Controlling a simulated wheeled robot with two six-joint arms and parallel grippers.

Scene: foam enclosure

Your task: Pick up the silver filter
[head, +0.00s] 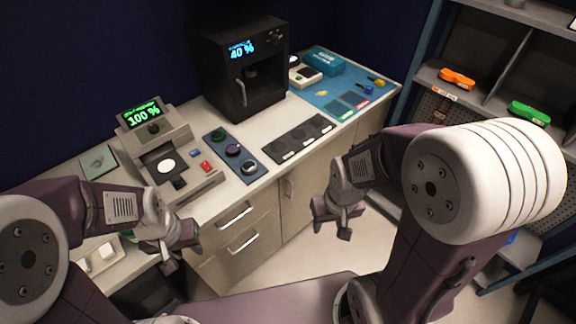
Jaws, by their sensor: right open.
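The greyish one may be the silver filter; I cannot tell for sure at this size. My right gripper (339,222) is open and empty, hanging in front of the cabinets, to the right of the tray and apart from it. My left gripper (175,256) hangs at the counter's front edge, left of and nearer than the tray; its jaw opening is unclear.
A grey machine reading 100 % (158,133) stands left of the tray. A black machine reading 40 % (240,78) stands behind. A black tray with dark discs (299,138) and a blue mat (333,82) lie to the right. A shelf unit (490,98) stands at far right.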

